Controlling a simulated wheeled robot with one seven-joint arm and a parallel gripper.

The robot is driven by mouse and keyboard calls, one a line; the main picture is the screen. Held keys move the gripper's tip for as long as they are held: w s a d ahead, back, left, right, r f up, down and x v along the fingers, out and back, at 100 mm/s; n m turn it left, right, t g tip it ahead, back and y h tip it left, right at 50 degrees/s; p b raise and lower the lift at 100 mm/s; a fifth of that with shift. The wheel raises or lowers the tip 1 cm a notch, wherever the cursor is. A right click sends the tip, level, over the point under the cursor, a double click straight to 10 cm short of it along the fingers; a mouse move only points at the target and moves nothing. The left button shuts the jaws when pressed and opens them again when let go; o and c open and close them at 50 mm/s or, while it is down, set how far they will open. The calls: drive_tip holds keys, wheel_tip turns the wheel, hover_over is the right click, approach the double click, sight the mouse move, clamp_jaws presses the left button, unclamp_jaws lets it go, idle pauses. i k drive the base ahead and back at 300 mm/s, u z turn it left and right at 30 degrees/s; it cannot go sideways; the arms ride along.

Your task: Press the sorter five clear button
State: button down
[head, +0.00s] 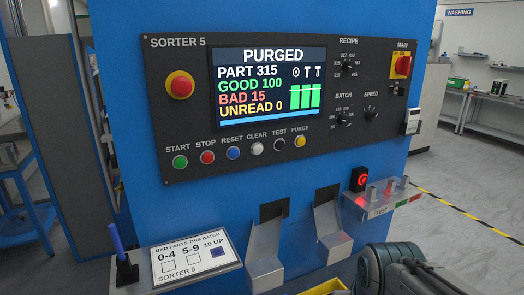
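The sorter 5 control panel (215,170) is dark and fixed on the front of a blue cabinet. Its clear button (256,149) is the whitish round one in the lower row, under the label CLEAR. To its left is the blue reset button (233,153), and to its right the black test knob (279,145). Part of my arm shows at the bottom right, below and right of the panel, apart from the buttons. My gripper's fingertips are not in view.
Green start (180,162), red stop (207,157) and yellow purge (300,141) buttons share the row. A red emergency stop (180,85) is at left. Below, two metal chutes (267,245), a shelf with a tally card (193,263) and a test shelf (381,207) stick out.

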sight(258, 148)
drive_tip(key=k, duration=1.15)
drive_tip(key=u, duration=0.7)
drive_tip(key=i, duration=1)
drive_tip(key=z, duration=0.15)
